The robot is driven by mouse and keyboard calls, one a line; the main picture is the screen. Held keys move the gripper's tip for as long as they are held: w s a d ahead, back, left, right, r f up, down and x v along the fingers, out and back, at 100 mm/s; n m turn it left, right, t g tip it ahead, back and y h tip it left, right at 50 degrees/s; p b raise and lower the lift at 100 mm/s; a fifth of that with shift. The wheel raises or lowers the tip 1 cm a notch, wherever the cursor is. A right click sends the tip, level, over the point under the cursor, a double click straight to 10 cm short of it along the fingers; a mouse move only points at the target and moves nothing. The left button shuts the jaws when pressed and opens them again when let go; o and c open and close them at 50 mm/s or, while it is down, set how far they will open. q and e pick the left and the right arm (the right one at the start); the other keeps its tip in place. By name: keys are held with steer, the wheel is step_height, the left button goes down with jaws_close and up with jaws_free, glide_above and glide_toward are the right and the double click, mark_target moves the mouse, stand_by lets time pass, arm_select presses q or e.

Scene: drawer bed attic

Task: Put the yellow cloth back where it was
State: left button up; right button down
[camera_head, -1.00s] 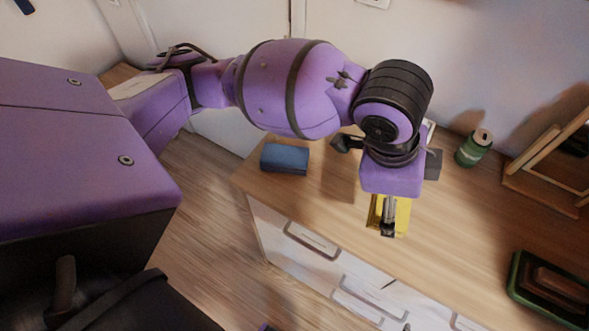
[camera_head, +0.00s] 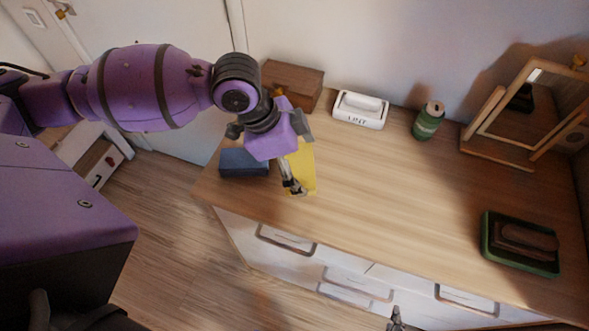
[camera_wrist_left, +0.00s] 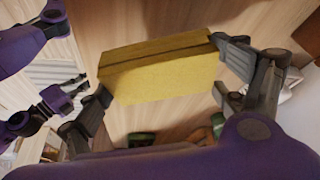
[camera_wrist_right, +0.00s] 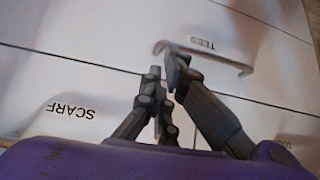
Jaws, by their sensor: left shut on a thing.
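My left gripper (camera_head: 293,184) is shut on the yellow cloth (camera_head: 306,168) above the left part of the wooden dresser top (camera_head: 390,190). In the left wrist view the cloth (camera_wrist_left: 160,78) is a folded, thick yellow block spanning between the two fingers. The gripper hides part of it in the head view. My right gripper (camera_head: 396,318) is low in front of the dresser's white drawers. In the right wrist view its fingertips (camera_wrist_right: 166,72) are close together, with no object visible between them. A drawer front there is labelled SCARF (camera_wrist_right: 72,110).
A blue folded item (camera_head: 244,163) lies beside the cloth. A brown wooden box (camera_head: 292,84), a white labelled box (camera_head: 360,112), a green can (camera_head: 428,122) and a mirror stand (camera_head: 497,153) line the back. A green tray (camera_head: 491,251) sits right. The dresser's middle is clear.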

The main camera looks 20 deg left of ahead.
mark_target(295, 172)
arm_select(q)
steer(key=shift+w+a+f, duration=0.2)
steer(key=shift+a+f, duration=0.1)
steer(key=shift+f, duration=0.15)
steer(key=shift+w+a+f, duration=0.1)
steer(key=shift+a+f, duration=0.05)
steer(key=shift+f, duration=0.8)
steer(key=shift+w+a+f, duration=0.1)
steer(key=shift+f, duration=0.8)
steer(key=shift+s+f, duration=0.1)
steer(key=shift+f, duration=0.05)
steer(key=o, duration=0.8)
steer(key=v, duration=1.2)
steer(key=shift+p, duration=0.35)
